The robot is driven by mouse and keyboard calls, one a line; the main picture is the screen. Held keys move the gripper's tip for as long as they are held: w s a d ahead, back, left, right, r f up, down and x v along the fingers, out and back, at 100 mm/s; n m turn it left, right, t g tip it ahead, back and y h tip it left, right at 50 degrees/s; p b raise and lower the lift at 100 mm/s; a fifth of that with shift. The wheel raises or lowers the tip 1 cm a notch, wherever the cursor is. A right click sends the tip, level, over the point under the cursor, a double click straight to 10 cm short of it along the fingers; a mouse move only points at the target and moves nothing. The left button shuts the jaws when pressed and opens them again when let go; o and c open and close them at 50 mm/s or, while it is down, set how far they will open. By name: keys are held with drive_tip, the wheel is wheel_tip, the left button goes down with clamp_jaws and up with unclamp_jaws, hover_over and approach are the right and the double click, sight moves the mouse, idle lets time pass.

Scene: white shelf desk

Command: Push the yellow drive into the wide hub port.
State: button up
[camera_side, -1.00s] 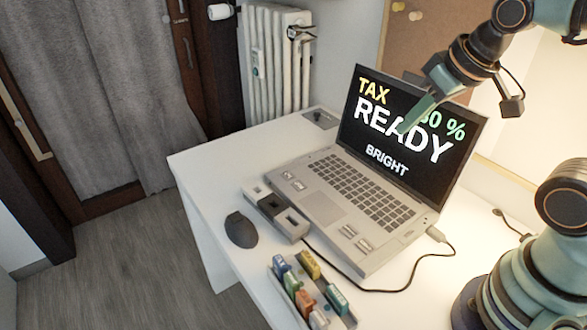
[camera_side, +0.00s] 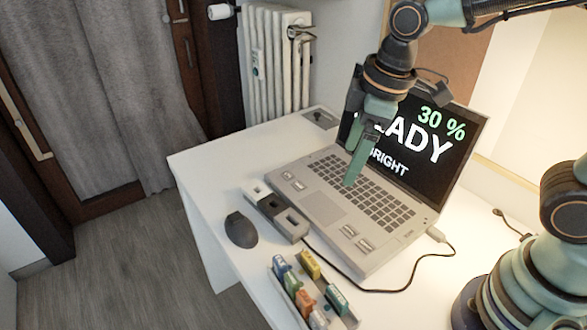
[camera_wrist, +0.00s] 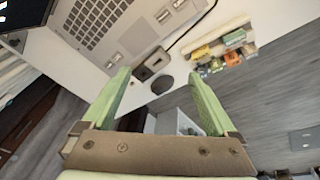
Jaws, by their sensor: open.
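The yellow drive (camera_side: 309,263) stands in the tray of coloured drives at the front of the desk; it also shows in the wrist view (camera_wrist: 201,53). The hub (camera_side: 275,210) is a grey and dark block with openings in its top, lying along the laptop's front edge; it also shows in the wrist view (camera_wrist: 152,65). Which opening is the wide port is too small to tell. My gripper (camera_side: 352,182) is above the laptop keyboard, away from the drive and hub. In the wrist view my gripper (camera_wrist: 160,78) has its green fingers wide apart with nothing between them.
The open laptop (camera_side: 350,200) fills the desk's middle. A dark mouse (camera_side: 241,230) lies left of the hub. The tray (camera_side: 343,309) also holds several other drives. A black cable (camera_side: 380,289) runs along the laptop's front and right. The desk's left part is clear.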

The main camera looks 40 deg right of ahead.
drive_tip(key=s+a+f+n+g, duration=0.2)
drive_tip(key=a+f+n, duration=0.4)
drive_tip(key=a+n, duration=0.3)
drive_tip(key=m, duration=0.1)
hover_over(311, 260)
drive_tip(key=shift+h, duration=0.4)
drive_tip(key=f, duration=0.7)
drive_tip(key=shift+w+a, duration=0.25)
drive_tip(key=shift+a, duration=0.05)
drive_tip(key=shift+s+d+f, duration=0.1)
drive_tip(key=shift+d+f, duration=0.05)
drive_tip(key=shift+f, duration=1.2)
drive_tip(key=shift+s+d+f, duration=0.1)
drive_tip(key=shift+d+f, duration=0.05)
drive_tip(key=shift+f, duration=1.2)
drive_tip(key=c, duration=1.4)
